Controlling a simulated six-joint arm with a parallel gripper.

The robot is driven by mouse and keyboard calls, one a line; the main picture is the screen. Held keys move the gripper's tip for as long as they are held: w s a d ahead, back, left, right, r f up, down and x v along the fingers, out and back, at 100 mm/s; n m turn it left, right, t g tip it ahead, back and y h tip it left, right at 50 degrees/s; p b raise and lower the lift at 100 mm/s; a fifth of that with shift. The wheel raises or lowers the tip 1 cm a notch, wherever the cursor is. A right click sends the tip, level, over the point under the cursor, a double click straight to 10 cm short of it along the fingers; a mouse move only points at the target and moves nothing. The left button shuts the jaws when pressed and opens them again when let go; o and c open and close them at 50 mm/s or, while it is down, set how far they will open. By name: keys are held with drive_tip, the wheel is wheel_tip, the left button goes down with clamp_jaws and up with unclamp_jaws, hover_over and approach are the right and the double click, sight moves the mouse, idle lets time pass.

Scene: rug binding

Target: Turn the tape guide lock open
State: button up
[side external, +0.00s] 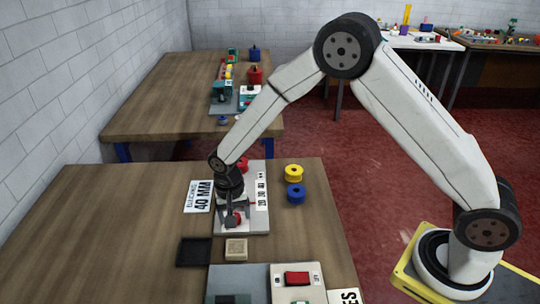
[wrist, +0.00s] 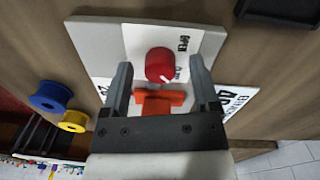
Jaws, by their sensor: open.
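A round red knob (wrist: 159,62) with a white pointer mark sits on a white plate of the grey panel (wrist: 95,35). It looks like the tape guide lock. Its pointer is toward the lower right in the wrist view, beside small printed labels (wrist: 183,45) only partly legible. My gripper (wrist: 160,70) is open, its two fingers to either side of the knob with gaps visible. An orange-red piece (wrist: 157,101) shows below the knob between the fingers. In the side view my gripper (side external: 234,218) is low over the panel's near end, partly hiding a red part there.
A white "40 MM" card (side external: 198,197) lies left of the panel. A yellow spool (side external: 293,172) and a blue spool (side external: 296,194) stand to its right. A black tray (side external: 193,252), a tan block (side external: 236,250) and a red rocker switch (side external: 297,278) are nearer. The left tabletop is clear.

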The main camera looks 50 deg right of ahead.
clamp_jaws()
drive_tip(key=shift+n, duration=0.4)
drive_tip(key=n, duration=0.3)
drive_tip(key=shift+n, duration=0.3)
drive_tip(key=n, duration=0.4)
drive_tip(key=shift+s+n, duration=0.1)
drive_tip(key=shift+n, duration=0.2)
drive_tip(key=n, duration=0.4)
drive_tip(key=shift+d, duration=0.1)
drive_tip(key=n, duration=0.5)
drive_tip(key=shift+d+t, duration=0.1)
drive_tip(key=shift+t, duration=0.2)
